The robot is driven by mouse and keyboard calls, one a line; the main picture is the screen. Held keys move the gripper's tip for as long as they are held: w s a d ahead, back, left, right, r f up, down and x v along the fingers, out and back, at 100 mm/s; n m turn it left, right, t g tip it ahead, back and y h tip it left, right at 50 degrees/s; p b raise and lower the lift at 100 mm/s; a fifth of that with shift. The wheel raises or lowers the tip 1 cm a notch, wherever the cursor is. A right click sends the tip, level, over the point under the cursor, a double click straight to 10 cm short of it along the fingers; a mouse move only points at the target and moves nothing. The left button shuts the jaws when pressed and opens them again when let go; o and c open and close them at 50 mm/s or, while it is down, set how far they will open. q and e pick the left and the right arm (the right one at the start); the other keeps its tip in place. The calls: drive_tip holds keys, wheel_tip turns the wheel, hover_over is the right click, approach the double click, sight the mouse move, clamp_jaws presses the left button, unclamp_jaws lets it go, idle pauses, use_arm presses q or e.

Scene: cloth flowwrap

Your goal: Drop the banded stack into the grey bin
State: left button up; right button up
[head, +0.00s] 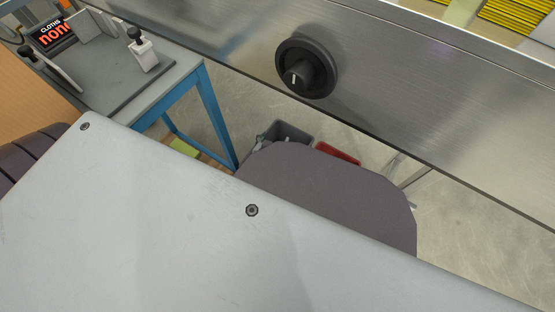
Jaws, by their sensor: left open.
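The grey bin (292,130) stands on the floor near the middle of the head view. Only its far rim and part of its inside show; my own dark grey body part covers its near side. Something pale shows at its left end. I cannot make out the banded stack anywhere. Very little of my left gripper can be made out at the left of the view; it is open, and nothing shows held in it. My right gripper does not show.
A red bin (338,153) stands right of the grey one. A steel machine front with a black rotary knob (306,69) runs across the top right. A blue-legged bench (187,86) at upper left carries a sign (52,34) and a white black-knobbed fixture (142,53).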

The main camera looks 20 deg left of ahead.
use_arm(q)
drive_tip(key=shift+r, duration=0.15)
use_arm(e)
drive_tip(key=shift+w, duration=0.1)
use_arm(q)
wheel_tip(320, 180, up, 10)
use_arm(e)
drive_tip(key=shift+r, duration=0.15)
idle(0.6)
use_arm(q)
drive_tip(key=shift+s+f, duration=0.1)
drive_tip(key=shift+f, duration=0.1)
idle(0.8)
